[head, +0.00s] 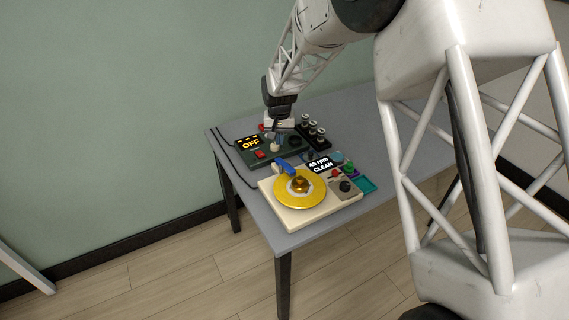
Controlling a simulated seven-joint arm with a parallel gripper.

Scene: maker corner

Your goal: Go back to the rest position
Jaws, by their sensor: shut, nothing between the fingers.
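My gripper (276,139) points down over the dark green control box (278,157) at the back of the grey table. It is shut and holds nothing I can see. Its fingertips are close to the box's top, near a pale knob (275,147); I cannot tell if they touch. The box has a display reading OFF (250,142) and a red button (260,155). My arm comes down from the upper right.
A cream turntable unit (282,205) with a yellow disc (312,197), a blue part (284,167) and a sign reading "45 rpm CLEAN" (321,164) stands in front. A dark rack (312,132) of several small jars stands right of the gripper. Bare grey table (355,105) lies behind.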

